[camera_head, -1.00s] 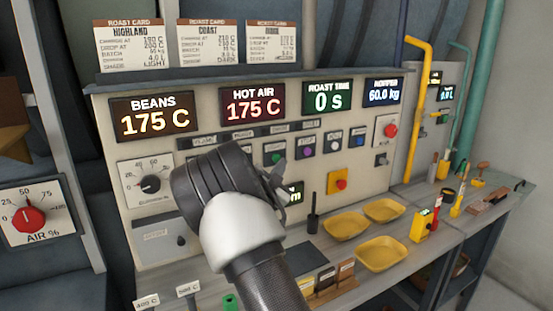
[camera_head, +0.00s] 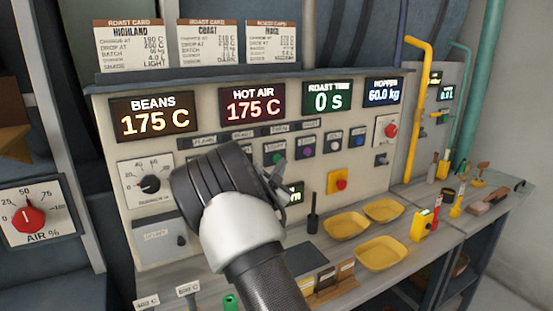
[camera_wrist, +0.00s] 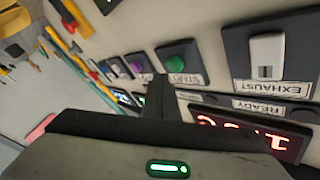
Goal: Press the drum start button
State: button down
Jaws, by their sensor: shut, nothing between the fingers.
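The green button (camera_head: 272,152) sits on the pale control panel (camera_head: 225,135), left of a purple button (camera_head: 308,146). In the wrist view the green button (camera_wrist: 178,55) has a label that seems to read START. My gripper (camera_head: 279,172) is shut and empty, in front of the panel just below the green button. In the wrist view the closed fingers (camera_wrist: 158,85) point up toward the space under the green and purple buttons. They look apart from the green button, but I cannot tell the exact gap.
An EXHAUST switch (camera_wrist: 267,57) is beside the green button. White (camera_head: 335,143) and blue (camera_head: 358,139) buttons lie further right. A red button on a yellow plate (camera_head: 340,183) is lower right. Yellow trays (camera_head: 346,226) stand on the counter below.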

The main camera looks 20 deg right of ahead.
jog(key=shift+w, duration=0.1)
dwell(0.4)
jog(key=shift+w+a+b, duration=0.1)
jog(key=shift+w+b, duration=0.25)
jog(key=shift+b, duration=0.25)
jog(key=shift+w+a+b, duration=0.1)
jog(key=shift+w+b, duration=0.2)
jog(key=shift+w, duration=0.2)
dwell(0.4)
jog(key=shift+s, duration=0.1)
jog(key=shift+s+b, duration=0.6)
jog(key=shift+s, duration=0.25)
jog(key=shift+d, duration=0.2)
